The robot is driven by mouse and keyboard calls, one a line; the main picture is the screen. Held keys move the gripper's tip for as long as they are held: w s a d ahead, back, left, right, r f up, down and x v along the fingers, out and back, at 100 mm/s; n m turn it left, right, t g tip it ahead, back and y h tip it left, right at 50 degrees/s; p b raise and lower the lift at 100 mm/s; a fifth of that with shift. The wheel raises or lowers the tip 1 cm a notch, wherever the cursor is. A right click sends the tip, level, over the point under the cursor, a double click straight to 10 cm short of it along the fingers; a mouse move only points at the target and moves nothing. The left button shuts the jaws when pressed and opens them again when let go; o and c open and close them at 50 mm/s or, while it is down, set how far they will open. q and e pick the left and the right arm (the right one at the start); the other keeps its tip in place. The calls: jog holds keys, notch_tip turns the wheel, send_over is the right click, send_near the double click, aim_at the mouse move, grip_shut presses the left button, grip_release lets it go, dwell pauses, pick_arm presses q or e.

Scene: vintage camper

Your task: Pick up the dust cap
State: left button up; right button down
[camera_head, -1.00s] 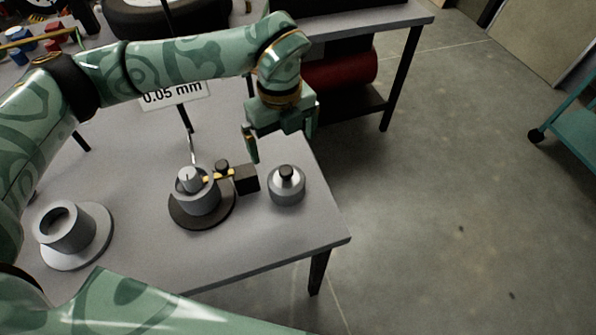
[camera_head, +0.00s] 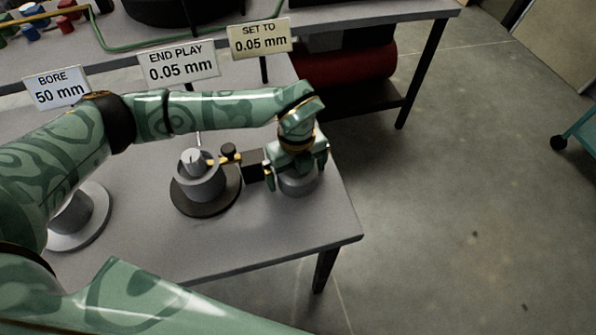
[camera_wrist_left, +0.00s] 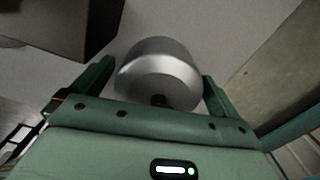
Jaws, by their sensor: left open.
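The likely dust cap is a grey metal cylinder (camera_head: 298,187) near the right end of the grey table. A dark knob topped it earlier; my gripper now hides its top in the head view. My left gripper (camera_head: 297,170) points down right over it, with one finger on each side. In the left wrist view the silver cylinder (camera_wrist_left: 158,72) lies between the spread fingers of the left gripper (camera_wrist_left: 157,88), with visible gaps on both sides. The dark knob shows partly at the palm edge. The gripper is open and holds nothing. My right gripper is not in view.
A dial-gauge-like fixture on a dark round base (camera_head: 205,208) stands just left, its dark block (camera_head: 254,170) close to my left finger. A flanged grey ring (camera_head: 88,222) is partly behind my arm. Label signs (camera_head: 178,64) stand behind. The table's right edge is near.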

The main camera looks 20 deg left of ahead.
pick_arm(q)
jog(key=c, duration=0.9)
jog(key=shift+r, duration=0.1)
